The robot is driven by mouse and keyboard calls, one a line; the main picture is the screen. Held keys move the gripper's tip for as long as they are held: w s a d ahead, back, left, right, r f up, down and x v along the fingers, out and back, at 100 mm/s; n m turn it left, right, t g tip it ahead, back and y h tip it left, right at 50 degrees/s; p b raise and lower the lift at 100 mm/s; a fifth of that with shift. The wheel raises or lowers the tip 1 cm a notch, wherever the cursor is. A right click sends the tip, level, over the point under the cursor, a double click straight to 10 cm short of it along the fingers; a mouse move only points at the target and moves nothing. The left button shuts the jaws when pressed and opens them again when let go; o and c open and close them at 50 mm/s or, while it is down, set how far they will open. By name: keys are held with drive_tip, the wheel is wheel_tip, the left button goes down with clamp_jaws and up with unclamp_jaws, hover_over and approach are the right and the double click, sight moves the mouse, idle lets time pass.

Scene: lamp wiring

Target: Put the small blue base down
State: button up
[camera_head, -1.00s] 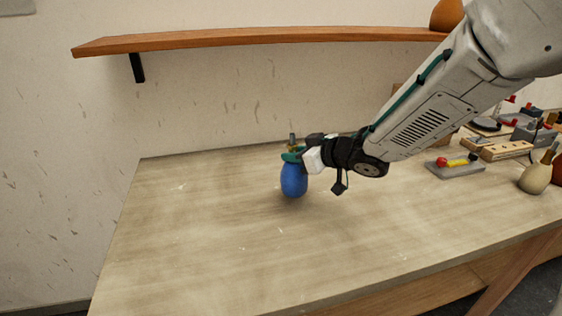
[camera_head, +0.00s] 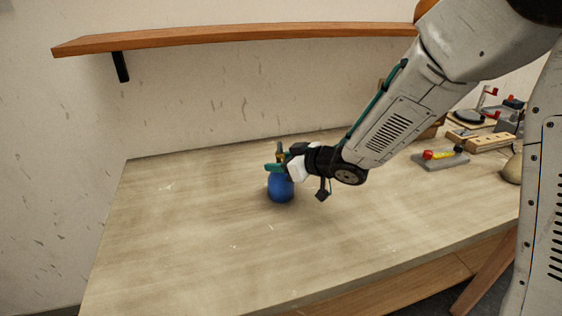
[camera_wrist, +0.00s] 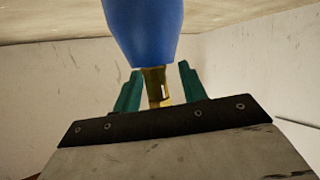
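The small blue base (camera_head: 281,188) is upright at the middle of the workbench, with its bottom at the tabletop and a dark contact shadow beneath. My gripper (camera_head: 276,168) is at its top, covering part of its upper body. A brass neck (camera_head: 280,151) rises above the fingers. In the wrist view the blue base (camera_wrist: 145,25) fills the top middle, and its brass neck (camera_wrist: 156,86) stands between the two teal fingers of my gripper (camera_wrist: 160,85). The fingers are apart, with a visible gap to the neck on the right; the left finger looks close to it.
The workbench (camera_head: 180,230) is clear around the base, to its left and in front. A grey fixture (camera_head: 441,160) with red and yellow parts and wooden blocks (camera_head: 488,143) stand at the right. A wooden shelf (camera_head: 230,40) hangs on the wall behind.

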drive_tip(key=v, duration=1.2)
